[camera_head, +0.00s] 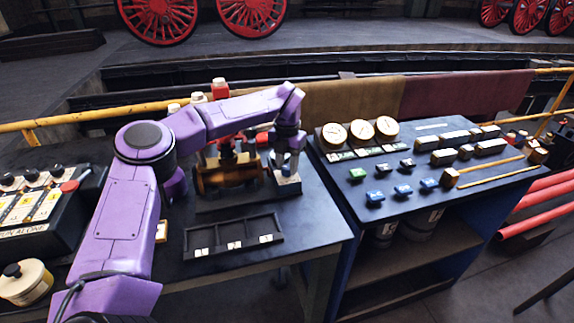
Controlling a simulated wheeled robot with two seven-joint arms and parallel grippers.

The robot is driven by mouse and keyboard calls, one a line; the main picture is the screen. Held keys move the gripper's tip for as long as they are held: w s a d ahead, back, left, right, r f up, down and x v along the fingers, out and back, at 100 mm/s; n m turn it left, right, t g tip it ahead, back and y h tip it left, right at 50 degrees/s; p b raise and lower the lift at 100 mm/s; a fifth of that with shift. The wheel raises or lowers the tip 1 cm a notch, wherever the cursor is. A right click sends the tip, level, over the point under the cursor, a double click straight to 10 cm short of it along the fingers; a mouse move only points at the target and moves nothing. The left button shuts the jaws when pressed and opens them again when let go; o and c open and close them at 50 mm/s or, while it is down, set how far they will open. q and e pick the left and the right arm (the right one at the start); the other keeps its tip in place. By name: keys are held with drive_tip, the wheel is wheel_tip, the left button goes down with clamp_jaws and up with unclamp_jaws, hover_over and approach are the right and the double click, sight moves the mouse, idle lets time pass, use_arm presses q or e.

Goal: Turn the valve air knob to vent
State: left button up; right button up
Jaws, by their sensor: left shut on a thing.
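My left arm comes in from the left, reaches over the near table and bends down at its wrist. My left gripper (286,164) points down at a small grey block with a white label (288,182), at the right of the bronze-coloured valve body (228,174). It is shut on the valve air knob on top of this block. The fingers mostly hide the knob, so which way it points and the words on the label cannot be read. My right gripper is not in view.
A dark tray with labelled compartments (234,252) lies in front of the valve body. A blue-framed bench (408,215) on the right holds three gauges (361,132), coloured blocks and brass parts. A black control box (32,207) stands at left. A yellow rail (95,115) runs behind.

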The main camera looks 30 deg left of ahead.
sight(287, 167)
use_arm(q)
drive_tip(key=shift+r, duration=0.1)
drive_tip(key=o, duration=1)
drive_tip(key=shift+o, duration=0.2)
wheel_tip(287, 167, up, 10)
drive_tip(key=shift+r, duration=0.25)
